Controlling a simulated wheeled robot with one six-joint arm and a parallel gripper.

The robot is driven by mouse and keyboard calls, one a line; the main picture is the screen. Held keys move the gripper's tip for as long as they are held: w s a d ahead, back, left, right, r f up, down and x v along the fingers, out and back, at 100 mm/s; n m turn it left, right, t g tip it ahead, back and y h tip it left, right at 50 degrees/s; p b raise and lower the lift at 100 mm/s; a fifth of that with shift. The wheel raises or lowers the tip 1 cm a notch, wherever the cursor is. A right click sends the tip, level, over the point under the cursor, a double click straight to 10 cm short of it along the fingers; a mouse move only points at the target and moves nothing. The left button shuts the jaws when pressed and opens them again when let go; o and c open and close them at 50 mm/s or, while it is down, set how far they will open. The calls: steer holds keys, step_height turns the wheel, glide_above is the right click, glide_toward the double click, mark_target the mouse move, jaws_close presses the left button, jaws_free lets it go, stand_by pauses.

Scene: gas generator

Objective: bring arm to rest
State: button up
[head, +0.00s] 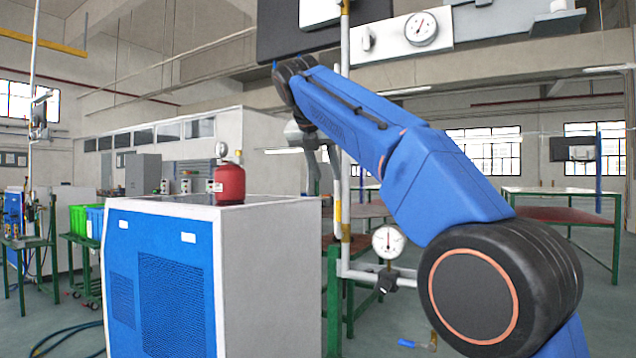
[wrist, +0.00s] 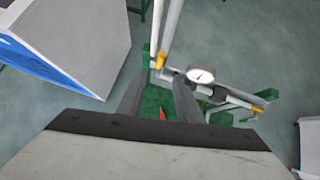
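My gripper (head: 324,172) hangs from the end of my raised blue arm in the head view, fingers pointing down. It is just right of the white and blue generator cabinet (head: 265,260) and close to an upright pipe (head: 345,130). In the wrist view, the two dark fingers of my gripper (wrist: 158,92) stand apart with nothing seen held between them. A green frame and the floor show beyond them.
A red gas cylinder (head: 229,184) with a gauge stands on the cabinet top. A dial gauge (head: 389,242) sits on piping by the green stand (head: 333,300). Another gauge panel (head: 405,36) is overhead. A blue-handled valve (head: 408,343) is low in front.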

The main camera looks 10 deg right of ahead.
steer(key=shift+s+a+r, duration=0.2)
steer(key=shift+s+r, duration=0.1)
stand_by(0.4)
